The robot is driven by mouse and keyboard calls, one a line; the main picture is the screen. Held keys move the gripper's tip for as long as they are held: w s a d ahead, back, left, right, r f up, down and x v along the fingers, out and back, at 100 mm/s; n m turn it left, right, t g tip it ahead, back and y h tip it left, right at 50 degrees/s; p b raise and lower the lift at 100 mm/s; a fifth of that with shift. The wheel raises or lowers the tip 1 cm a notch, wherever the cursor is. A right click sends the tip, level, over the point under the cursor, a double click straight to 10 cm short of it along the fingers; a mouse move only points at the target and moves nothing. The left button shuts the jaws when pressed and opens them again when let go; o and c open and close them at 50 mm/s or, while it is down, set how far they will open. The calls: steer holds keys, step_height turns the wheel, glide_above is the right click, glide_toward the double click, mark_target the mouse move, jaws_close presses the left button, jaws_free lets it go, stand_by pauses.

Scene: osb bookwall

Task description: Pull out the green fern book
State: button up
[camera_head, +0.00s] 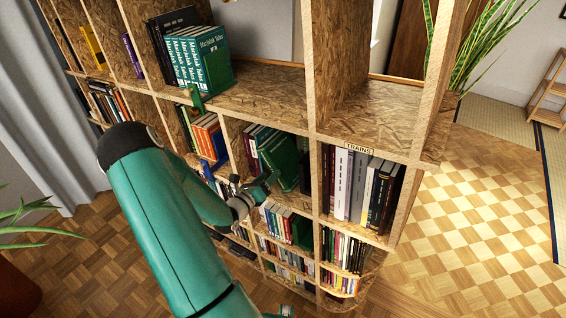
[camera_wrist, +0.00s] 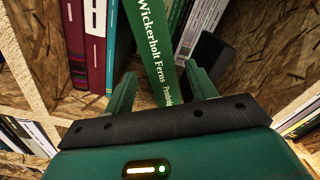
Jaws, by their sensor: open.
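The green fern book (camera_wrist: 158,45), with "Wickerholt Ferns" in white on its spine, stands slightly tilted in the wrist view. My gripper (camera_wrist: 161,75) is open, with one finger on each side of the lower spine. I cannot tell whether either finger touches the book. In the head view my gripper (camera_head: 262,185) is at the front of a middle-row compartment, just below a green book (camera_head: 282,163) that leans there and appears to be the same one.
In the wrist view a dark red book (camera_wrist: 75,40) stands left of it, pale books (camera_wrist: 203,25) and a dark block (camera_wrist: 210,60) right. The "TRAINS" compartment (camera_head: 359,149) is on the right in the head view. Wooden dividers (camera_head: 315,185) bound the compartment.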

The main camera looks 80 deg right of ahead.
mark_target(273, 171)
steer(key=shift+x, duration=2.2)
steer(key=c, duration=1.1)
steer(key=shift+v, duration=1.6)
steer(key=o, duration=1.2)
steer(key=shift+c, duration=0.5)
